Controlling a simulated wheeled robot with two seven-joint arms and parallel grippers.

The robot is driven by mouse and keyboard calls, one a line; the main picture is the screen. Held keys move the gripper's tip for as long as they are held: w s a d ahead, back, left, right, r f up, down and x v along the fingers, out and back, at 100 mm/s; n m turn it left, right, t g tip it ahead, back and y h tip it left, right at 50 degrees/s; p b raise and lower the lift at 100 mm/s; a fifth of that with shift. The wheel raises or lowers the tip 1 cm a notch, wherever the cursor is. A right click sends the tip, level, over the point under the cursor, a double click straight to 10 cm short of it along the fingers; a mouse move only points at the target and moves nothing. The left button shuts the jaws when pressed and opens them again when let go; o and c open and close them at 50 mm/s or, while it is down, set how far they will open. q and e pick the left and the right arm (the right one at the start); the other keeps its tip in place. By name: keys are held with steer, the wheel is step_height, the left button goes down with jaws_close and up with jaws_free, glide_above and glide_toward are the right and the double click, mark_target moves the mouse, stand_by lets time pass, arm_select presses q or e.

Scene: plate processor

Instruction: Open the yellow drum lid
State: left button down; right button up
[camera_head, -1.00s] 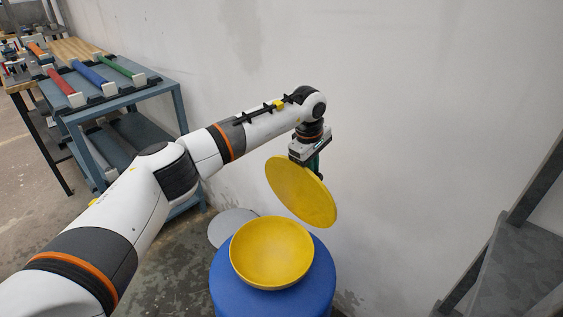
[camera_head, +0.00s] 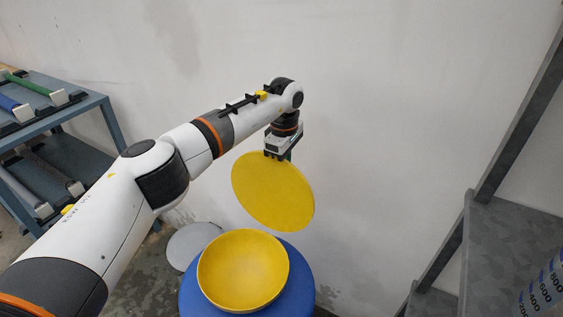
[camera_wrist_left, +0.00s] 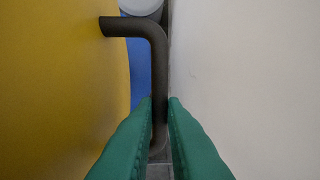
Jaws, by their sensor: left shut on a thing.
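The yellow lid (camera_head: 272,192) is a round disc, tilted and raised clear above the yellow drum opening in the head view. Its face fills the left of the left wrist view (camera_wrist_left: 60,90). The drum opening shows as a yellow bowl (camera_head: 243,270) on top of a blue drum (camera_head: 300,285). My left gripper (camera_wrist_left: 160,105) has green fingers shut on the lid's dark bent handle (camera_wrist_left: 155,40). In the head view the gripper (camera_head: 287,152) is at the lid's upper edge, its fingers mostly hidden behind the lid. My right gripper is not in view.
A grey wall (camera_head: 400,90) stands close behind the lid. A blue-grey rack (camera_head: 80,112) with coloured-handled items is at the left. Grey metal steps (camera_head: 510,235) and a marked container (camera_head: 545,290) are at the right. A grey disc (camera_head: 190,245) lies behind the drum.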

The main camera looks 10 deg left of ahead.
arm_select(q)
steer(key=shift+d+f, duration=0.15)
steer(key=shift+f, duration=0.35)
steer(key=c, duration=1.8)
jaws_free()
steer(key=o, duration=0.3)
steer(key=shift+w+d+f, duration=0.1)
steer(key=shift+w+f, duration=0.1)
steer(key=shift+r, duration=0.1)
steer(key=shift+s+r, duration=0.1)
steer(key=shift+r, duration=0.4)
step_height(320, 180, up, 12)
steer(key=shift+s+r, duration=0.1)
steer(key=shift+s, duration=0.05)
